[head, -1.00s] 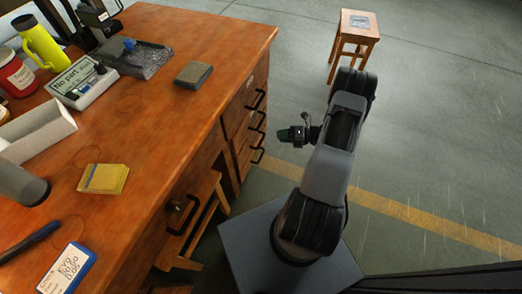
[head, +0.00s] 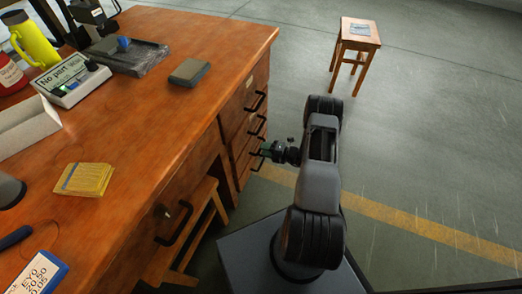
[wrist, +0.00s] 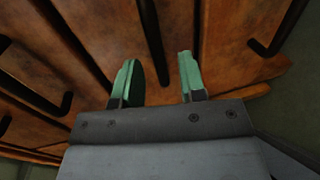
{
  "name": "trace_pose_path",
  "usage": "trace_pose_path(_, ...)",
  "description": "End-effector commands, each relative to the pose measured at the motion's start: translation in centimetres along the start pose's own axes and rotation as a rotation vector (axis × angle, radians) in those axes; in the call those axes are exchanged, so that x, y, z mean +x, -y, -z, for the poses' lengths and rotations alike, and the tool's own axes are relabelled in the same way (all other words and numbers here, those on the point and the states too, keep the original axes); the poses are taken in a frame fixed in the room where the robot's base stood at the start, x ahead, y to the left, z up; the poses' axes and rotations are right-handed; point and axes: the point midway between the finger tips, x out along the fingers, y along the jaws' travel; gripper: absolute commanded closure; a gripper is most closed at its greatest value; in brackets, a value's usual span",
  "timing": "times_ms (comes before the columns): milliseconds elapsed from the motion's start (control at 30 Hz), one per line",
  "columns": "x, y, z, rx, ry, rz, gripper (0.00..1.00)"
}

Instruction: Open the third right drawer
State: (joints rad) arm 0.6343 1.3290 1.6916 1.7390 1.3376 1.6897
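The wooden desk's right pedestal has a stack of drawers (head: 243,128) with black bar handles, all looking shut. In the wrist view, my gripper (wrist: 160,80) is open, with two green fingers apart. A black handle (wrist: 150,40) shows between and beyond the fingertips, not gripped. Other handles show to the left (wrist: 40,88) and right (wrist: 280,30). I cannot tell whether the fingers touch the handle.
A middle drawer handle (head: 174,223) sticks out at the desk's front, above a wooden stool (head: 190,235). The desk top (head: 150,120) holds a yellow pad, a grey block, a sign and bottles. Another stool (head: 360,35) stands far back. The floor right of my arm is clear.

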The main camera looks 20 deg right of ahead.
Motion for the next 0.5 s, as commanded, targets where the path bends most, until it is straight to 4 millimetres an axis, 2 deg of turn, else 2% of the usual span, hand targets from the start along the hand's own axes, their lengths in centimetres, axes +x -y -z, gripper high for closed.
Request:
trace_pose_path(200, 2.1, 0.1, 0.0, -0.001, -0.001, 0.000, 0.62)
trace_pose_path(500, 2.6, 0.0, -0.1, 0.000, 0.001, 0.000, 0.62)
